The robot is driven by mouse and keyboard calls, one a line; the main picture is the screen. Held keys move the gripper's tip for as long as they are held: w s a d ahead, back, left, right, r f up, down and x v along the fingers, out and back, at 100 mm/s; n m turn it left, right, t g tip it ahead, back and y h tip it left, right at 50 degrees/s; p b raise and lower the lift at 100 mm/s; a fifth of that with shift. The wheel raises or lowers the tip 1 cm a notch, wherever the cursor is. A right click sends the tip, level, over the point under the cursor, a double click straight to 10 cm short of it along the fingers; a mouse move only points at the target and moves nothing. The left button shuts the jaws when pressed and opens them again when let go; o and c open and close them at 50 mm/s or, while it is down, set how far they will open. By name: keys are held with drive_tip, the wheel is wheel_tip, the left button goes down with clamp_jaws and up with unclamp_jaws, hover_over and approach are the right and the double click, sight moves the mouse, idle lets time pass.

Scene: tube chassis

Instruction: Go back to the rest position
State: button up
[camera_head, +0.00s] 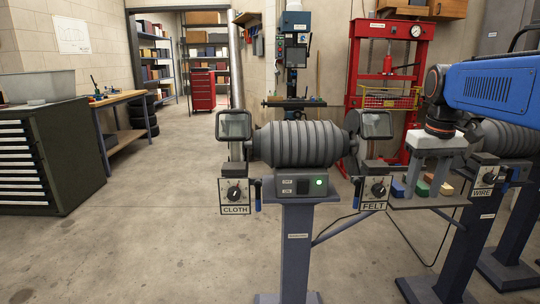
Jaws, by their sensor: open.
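My blue arm reaches in from the right edge. My gripper (425,192) hangs from it, pointing down, with its two pale fingers spread apart. No held object shows between the fingers.
A buffing machine (300,144) on a pedestal (296,250) stands at centre, its green light lit. A second machine (500,140) is close behind my gripper. A red press (390,60) stands behind, a dark drawer cabinet (70,150) at left. The left-centre floor is clear.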

drive_tip(key=s+a+f+t, duration=0.1)
drive_tip(key=s+a+f, duration=0.3)
drive_tip(key=s+f, duration=0.5)
drive_tip(key=s+a+f+t, duration=0.2)
drive_tip(key=s+a+f, duration=0.3)
drive_tip(key=s+f, duration=0.3)
drive_tip(key=s, duration=0.4)
drive_tip(key=shift+a+f+t, duration=0.2)
drive_tip(key=shift+f+t, duration=0.1)
drive_tip(key=shift+f, duration=0.1)
idle(0.5)
